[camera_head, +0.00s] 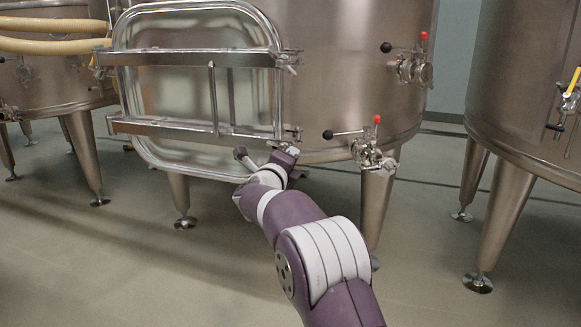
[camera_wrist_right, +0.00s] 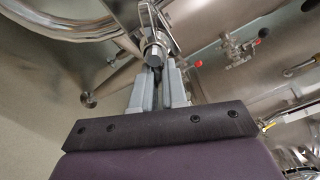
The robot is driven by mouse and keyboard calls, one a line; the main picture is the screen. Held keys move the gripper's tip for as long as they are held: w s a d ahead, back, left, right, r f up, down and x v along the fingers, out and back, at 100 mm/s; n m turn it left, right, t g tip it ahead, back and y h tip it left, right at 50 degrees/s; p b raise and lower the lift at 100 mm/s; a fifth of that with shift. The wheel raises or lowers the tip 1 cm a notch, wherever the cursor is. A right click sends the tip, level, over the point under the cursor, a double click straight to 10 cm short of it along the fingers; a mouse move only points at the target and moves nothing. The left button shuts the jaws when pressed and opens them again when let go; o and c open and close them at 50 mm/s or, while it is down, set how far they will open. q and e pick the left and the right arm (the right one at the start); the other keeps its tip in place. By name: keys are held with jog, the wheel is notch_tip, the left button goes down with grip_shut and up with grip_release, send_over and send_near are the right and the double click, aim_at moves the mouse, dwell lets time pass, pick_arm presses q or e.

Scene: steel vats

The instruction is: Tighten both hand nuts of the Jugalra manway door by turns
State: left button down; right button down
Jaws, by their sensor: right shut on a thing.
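The manway door (camera_head: 165,90) is a rounded steel door on the front of the middle vat, lying against it. Two horizontal bars, an upper bar (camera_head: 180,58) and a lower bar (camera_head: 180,129), cross it. The upper hand nut (camera_head: 288,62) is at the right end of the upper bar, with no gripper at it. My right gripper (camera_head: 290,150) is at the right end of the lower bar. In the right wrist view its grey fingers (camera_wrist_right: 156,88) are shut on the lower hand nut (camera_wrist_right: 153,55). The fingers partly hide this nut. My left gripper is out of view.
Right of the door, an upper valve (camera_head: 412,67) and a lower valve (camera_head: 370,150) with red and black knobs stick out from the vat. Steel legs (camera_head: 378,205) stand below. Another vat (camera_head: 530,90) is at the right. The floor (camera_head: 110,270) in front is clear.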

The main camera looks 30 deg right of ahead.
jog(key=shift+w+a+f+m+b, duration=0.1)
jog(key=shift+f+m+b, duration=0.2)
jog(key=shift+m+b, duration=0.5)
jog(key=shift+w+a+f+m+b, duration=0.1)
jog(key=shift+f+m+b, duration=0.15)
jog(key=shift+m+b, duration=0.55)
jog(key=shift+m, duration=0.3)
jog(key=c, duration=1.2)
grip_release()
jog(key=shift+o, duration=0.2)
jog(key=shift+r, duration=0.1)
jog(key=p+v, duration=0.4)
jog(key=v, duration=0.8)
jog(key=shift+s+a, duration=0.2)
jog(key=shift+a, duration=0.05)
